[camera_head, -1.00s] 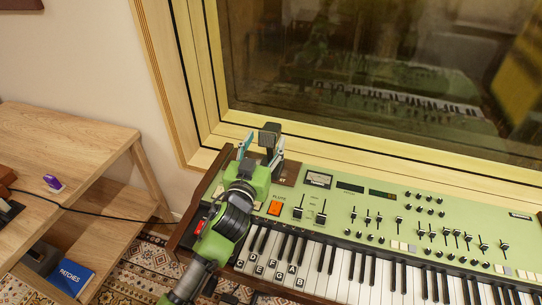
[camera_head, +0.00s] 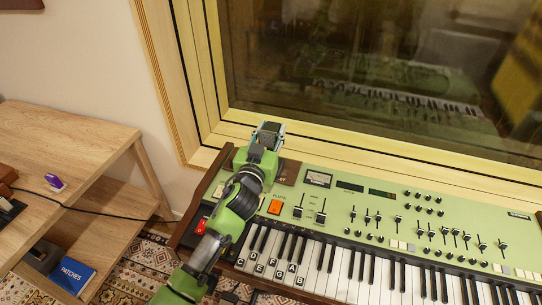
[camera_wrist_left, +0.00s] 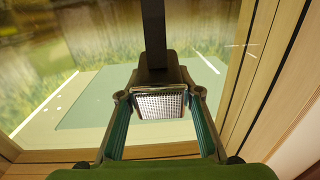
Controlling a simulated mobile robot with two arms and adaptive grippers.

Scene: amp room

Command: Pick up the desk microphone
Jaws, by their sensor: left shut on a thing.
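The desk microphone (camera_head: 271,126) is at the back left corner of the green keyboard, close to the window sill. Its dark head shows at the tip of my left gripper (camera_head: 267,134) in the head view. In the left wrist view its silver mesh grille (camera_wrist_left: 160,105) sits between the two teal fingers of my left gripper (camera_wrist_left: 160,112). The gripper is shut on the microphone. The arm and gripper hide the lower part of the microphone, so I cannot tell whether it still touches the keyboard top. My right gripper is not in view.
The green keyboard (camera_head: 450,215), with sliders, knobs and keys, extends to the right. A window frame (camera_head: 390,159) runs close behind it. A wooden shelf (camera_head: 70,140) stands at left, with a purple item (camera_head: 54,181) on top and a blue book (camera_head: 73,276) below.

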